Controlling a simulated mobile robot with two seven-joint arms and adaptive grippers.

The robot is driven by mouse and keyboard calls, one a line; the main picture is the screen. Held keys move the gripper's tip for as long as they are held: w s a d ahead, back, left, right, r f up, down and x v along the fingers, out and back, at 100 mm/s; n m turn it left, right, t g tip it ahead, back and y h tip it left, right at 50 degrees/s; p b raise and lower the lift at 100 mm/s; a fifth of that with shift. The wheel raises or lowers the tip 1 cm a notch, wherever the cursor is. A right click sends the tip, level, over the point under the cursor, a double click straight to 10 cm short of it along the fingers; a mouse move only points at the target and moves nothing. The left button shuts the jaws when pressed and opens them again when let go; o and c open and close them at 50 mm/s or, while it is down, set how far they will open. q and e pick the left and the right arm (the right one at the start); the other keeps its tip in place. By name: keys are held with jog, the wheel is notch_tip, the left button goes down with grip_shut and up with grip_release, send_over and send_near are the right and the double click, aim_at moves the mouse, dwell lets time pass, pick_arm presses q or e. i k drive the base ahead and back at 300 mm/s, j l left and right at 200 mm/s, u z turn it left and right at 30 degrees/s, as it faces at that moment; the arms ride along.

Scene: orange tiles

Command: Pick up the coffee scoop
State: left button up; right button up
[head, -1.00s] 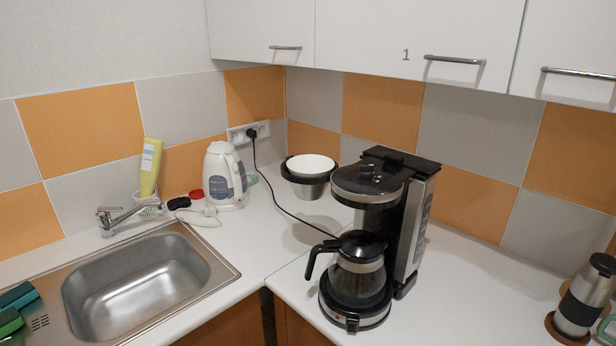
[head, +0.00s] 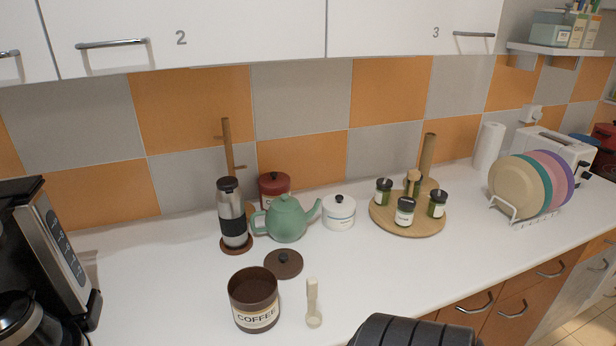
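The coffee scoop (head: 313,302) is a small cream-coloured scoop on the white countertop in the head view. Its handle points toward the back wall and its bowl is nearer to me. It sits just right of the open brown coffee canister (head: 255,312) labelled COFFEE, apart from it. The canister's dark round lid (head: 284,264) lies on the counter behind. Neither of my grippers is recognisable in the head view, so nothing is seen holding the scoop.
A green teapot (head: 286,222), a steel flask (head: 232,218) and a white jar (head: 339,213) stand behind. A round wooden tray (head: 408,226) holds spice jars. The coffee maker (head: 45,260) is at left. A dark ribbed shape (head: 415,332), unclear, cuts the bottom edge. Counter right of the scoop is clear.

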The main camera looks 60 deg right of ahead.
aim_at(313, 318)
jog(key=l+z, duration=0.15)
jog(key=z, duration=1.8)
jog(key=j, duration=0.1)
